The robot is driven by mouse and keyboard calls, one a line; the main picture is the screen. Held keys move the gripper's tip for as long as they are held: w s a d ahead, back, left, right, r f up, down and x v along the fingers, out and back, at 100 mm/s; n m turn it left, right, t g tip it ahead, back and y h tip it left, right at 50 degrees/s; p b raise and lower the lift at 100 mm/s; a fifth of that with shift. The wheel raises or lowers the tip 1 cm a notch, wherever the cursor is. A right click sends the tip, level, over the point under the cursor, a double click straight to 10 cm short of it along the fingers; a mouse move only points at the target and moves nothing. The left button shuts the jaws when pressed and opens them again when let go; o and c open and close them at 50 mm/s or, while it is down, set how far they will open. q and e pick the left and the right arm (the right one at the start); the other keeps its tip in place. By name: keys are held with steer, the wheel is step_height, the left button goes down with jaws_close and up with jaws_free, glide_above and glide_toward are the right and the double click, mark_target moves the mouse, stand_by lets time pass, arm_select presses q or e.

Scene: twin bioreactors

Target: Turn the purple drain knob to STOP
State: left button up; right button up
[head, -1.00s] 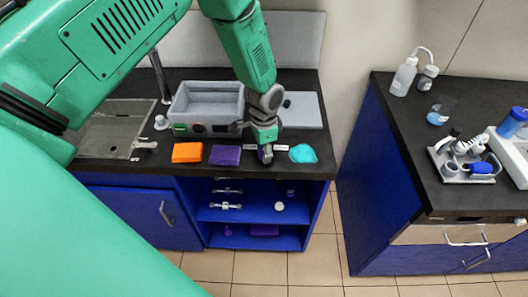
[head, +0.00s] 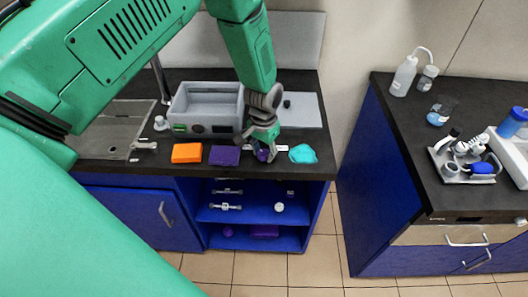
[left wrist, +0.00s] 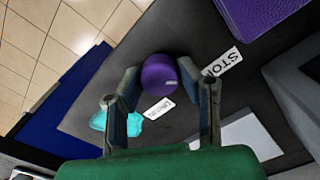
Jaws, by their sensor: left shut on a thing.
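The purple drain knob (left wrist: 160,74) is a round knob with a white mark on its lower right in the left wrist view. It also shows small at the counter's front in the head view (head: 263,155). My left gripper (head: 264,152) is shut on the knob, with one finger on either side in the left wrist view (left wrist: 160,88). The STOP label (left wrist: 222,62) lies to the knob's right, partly behind a finger. A second white label (left wrist: 158,108) lies below the knob. The knob's mark points between the two labels. My right gripper is out of view.
A purple block (head: 224,155) and an orange block (head: 187,152) lie left of the knob. A cyan cloth (head: 303,154) lies close on its right. A grey bin (head: 208,102) stands behind. Open blue shelves (head: 250,213) are below.

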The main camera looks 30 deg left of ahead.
mark_target(265, 151)
arm_select(q)
steer(key=shift+w+r, duration=0.25)
steer(key=shift+w, duration=0.15)
steer(key=o, duration=1.1)
steer(key=shift+o, duration=0.2)
steer(key=shift+f, duration=0.15)
steer(key=shift+s, duration=0.15)
steer(key=shift+r, duration=0.35)
step_height(265, 151, up, 11)
